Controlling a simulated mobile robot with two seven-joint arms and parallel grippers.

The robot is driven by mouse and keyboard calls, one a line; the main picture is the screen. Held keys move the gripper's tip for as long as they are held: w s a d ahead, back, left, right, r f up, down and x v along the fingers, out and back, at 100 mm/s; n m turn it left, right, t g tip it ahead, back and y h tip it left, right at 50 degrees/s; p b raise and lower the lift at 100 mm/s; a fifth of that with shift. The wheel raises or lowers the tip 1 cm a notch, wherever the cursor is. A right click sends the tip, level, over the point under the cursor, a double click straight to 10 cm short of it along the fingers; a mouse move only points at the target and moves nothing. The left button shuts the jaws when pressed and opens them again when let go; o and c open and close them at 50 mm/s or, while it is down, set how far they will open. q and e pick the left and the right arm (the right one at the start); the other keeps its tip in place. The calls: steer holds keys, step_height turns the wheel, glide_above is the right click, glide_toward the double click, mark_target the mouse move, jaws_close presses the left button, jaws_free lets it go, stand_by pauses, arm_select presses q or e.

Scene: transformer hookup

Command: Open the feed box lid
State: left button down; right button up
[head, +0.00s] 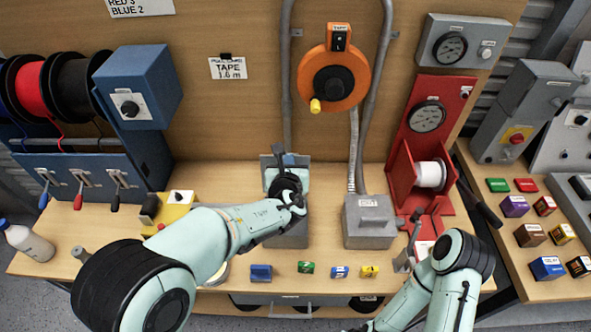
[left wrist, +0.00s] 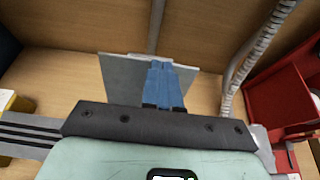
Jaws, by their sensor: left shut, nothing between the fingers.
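The feed box (head: 287,236) is a grey box on the bench against the back board, partly hidden behind my left arm. A grey plate, which looks like its lid (head: 268,162), stands raised at the back of the box. The lid also shows in the left wrist view (left wrist: 121,78), behind my fingers. My left gripper (head: 284,172) is over the box, in front of the lid. Its blue fingers (left wrist: 161,70) are shut and empty; I cannot tell whether they touch the lid. My right gripper (head: 405,258) is low over the bench at the right, its fingers unclear.
A second closed grey box (head: 370,222) stands to the right. An orange tape reel (head: 333,80) hangs above, with conduits beside it. A red stand (head: 437,130) is farther right. Small coloured blocks (head: 306,268) lie along the front edge; a bottle (head: 28,242) is at far left.

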arm_select(q)
steer(key=shift+w, duration=1.2)
steer(key=shift+s+r, duration=0.1)
steer(key=v, duration=1.3)
steer(key=shift+b, duration=0.35)
